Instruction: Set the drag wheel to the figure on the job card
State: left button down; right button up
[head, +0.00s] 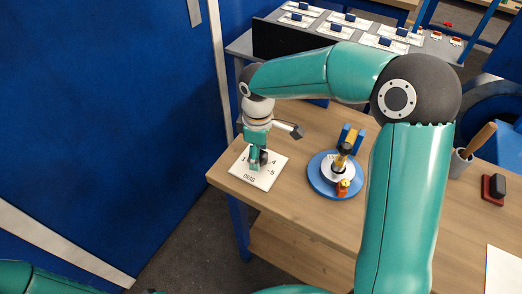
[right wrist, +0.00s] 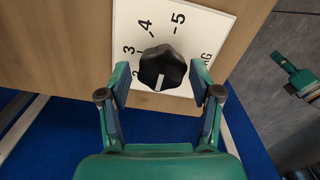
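The drag wheel is a black lobed knob (right wrist: 162,68) on a white plate (right wrist: 205,30) lettered DRAG. The same plate (head: 264,181) lies near the table's left corner in the head view. The figures 3, 4 and 5 read clearly; lower ones are partly hidden. A white mark on the knob faces the bottom of the right wrist view, away from 3, 4 and 5. My right gripper (right wrist: 162,88) is open, with its fingers apart on either side of the knob and no clear contact. A teal and dark part at the right edge looks like my left gripper (right wrist: 296,78); its fingers are unclear.
A blue round base (head: 322,185) with a brass-coloured fitting stands right of the plate. A cup with a wooden handle (head: 461,163), a red and black block (head: 493,188) and a white sheet (head: 504,271) with no readable figure lie farther right. A blue wall (head: 100,110) is at left.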

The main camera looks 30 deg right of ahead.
jog(key=c, duration=0.8)
jog(key=shift+d, duration=0.15)
jog(key=shift+m, duration=0.3)
jog(key=m+b, duration=0.1)
jog(key=m, duration=0.3)
jog(key=shift+w, duration=0.1)
jog(key=shift+r+m+b, duration=0.15)
jog(key=shift+m+b, duration=0.5)
jog(key=shift+m, duration=1.55)
